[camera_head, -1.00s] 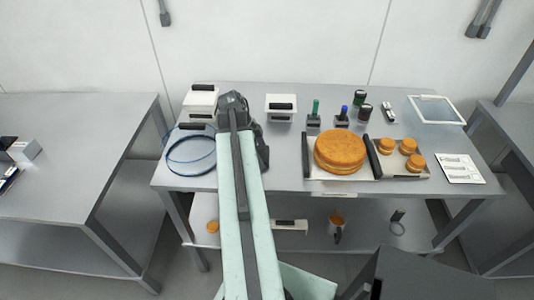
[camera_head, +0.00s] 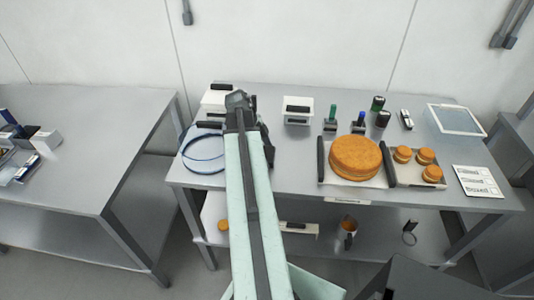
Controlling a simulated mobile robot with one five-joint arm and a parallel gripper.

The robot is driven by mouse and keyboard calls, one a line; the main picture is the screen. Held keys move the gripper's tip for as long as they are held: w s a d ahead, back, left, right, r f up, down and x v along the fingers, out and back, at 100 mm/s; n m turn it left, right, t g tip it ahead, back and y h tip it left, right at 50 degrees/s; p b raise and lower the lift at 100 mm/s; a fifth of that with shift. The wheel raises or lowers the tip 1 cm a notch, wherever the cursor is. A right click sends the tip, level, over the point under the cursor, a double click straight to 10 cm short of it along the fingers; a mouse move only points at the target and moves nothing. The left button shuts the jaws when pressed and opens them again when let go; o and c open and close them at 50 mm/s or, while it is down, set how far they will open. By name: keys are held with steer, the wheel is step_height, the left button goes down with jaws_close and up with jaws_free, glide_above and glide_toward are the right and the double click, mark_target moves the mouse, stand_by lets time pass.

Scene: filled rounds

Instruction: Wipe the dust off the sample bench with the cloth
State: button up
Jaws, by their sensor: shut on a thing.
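The sample bench is the grey metal table (camera_head: 290,165) in the middle. My arm reaches over its left part from the front. My gripper (camera_head: 240,104) is at the arm's far end, over the back left of the bench between two white boxes. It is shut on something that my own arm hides. I cannot make out the cloth anywhere. No dust can be told on the bare grey top at this size. Whether the gripper's load touches the top is hidden.
A blue-rimmed round sieve (camera_head: 204,153) lies left of my arm. White boxes (camera_head: 297,108) stand at the back. A large orange round (camera_head: 354,158), small orange rounds (camera_head: 425,155), stamps (camera_head: 358,122), a card (camera_head: 477,181) and a framed pane (camera_head: 456,120) fill the right. Another table (camera_head: 95,120) stands left.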

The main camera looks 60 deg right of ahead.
steer(key=shift+r+p, duration=2.3)
steer(key=shift+r, duration=0.4)
step_height(320, 180, up, 3)
steer(key=p, duration=0.3)
steer(key=shift+r, duration=0.1)
